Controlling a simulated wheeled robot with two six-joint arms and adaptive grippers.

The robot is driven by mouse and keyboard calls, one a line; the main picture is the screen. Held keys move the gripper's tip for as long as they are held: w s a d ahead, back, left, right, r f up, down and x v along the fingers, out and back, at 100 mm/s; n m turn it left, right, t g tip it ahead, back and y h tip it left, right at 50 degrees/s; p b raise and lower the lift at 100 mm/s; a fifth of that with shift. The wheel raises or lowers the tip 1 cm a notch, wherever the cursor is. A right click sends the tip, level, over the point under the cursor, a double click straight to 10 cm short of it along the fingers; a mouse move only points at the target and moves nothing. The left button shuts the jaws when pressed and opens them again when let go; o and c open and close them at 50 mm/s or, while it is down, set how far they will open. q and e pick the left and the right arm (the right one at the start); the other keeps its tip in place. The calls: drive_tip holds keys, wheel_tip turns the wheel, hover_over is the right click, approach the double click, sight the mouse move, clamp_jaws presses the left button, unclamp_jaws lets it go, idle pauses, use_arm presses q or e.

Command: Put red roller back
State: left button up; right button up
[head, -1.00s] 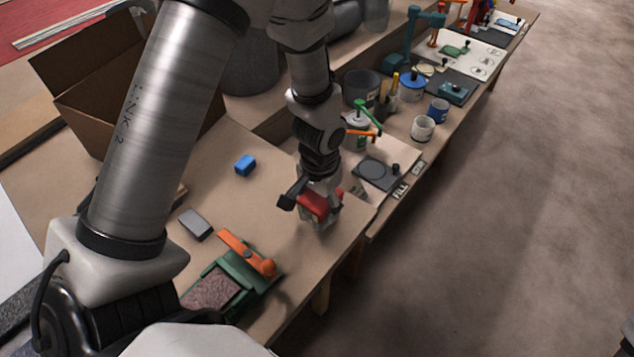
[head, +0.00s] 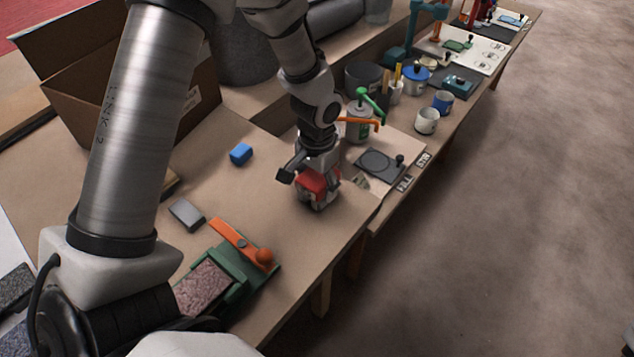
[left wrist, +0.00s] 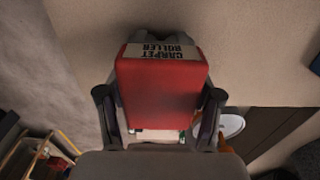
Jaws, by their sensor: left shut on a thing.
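The red roller (head: 312,183) is in my left gripper (head: 317,193), over the near bench close to its right edge. In the left wrist view its red body (left wrist: 158,92) fills the middle, with a pale label reading CARPET ROLLER and grey rounded parts beyond. One finger of the gripper (left wrist: 158,105) lies along each side of the red body, shut on it. I cannot tell whether the roller touches the bench top. My right gripper is not in view.
A blue block (head: 241,153), a grey block (head: 187,214) and a green tool with an orange handle (head: 240,243) lie on the bench. A cardboard box (head: 75,95) stands behind.

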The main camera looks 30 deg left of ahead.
sight(317, 175)
use_arm(q)
drive_tip(key=shift+f, duration=0.2)
drive_tip(key=shift+s+d+f, duration=0.1)
drive_tip(key=shift+s+f, duration=0.05)
drive_tip(key=shift+f, duration=0.1)
clamp_jaws()
drive_tip(key=o, duration=1.6)
unclamp_jaws()
drive_tip(key=shift+f, duration=0.1)
drive_tip(key=shift+o, duration=0.3)
drive_tip(key=shift+w+f, duration=0.1)
drive_tip(key=shift+w, duration=0.1)
drive_tip(key=shift+r, duration=0.5)
wheel_tip(317, 175, up, 13)
drive_tip(key=shift+f+p, duration=0.2)
drive_tip(key=shift+p, duration=0.55)
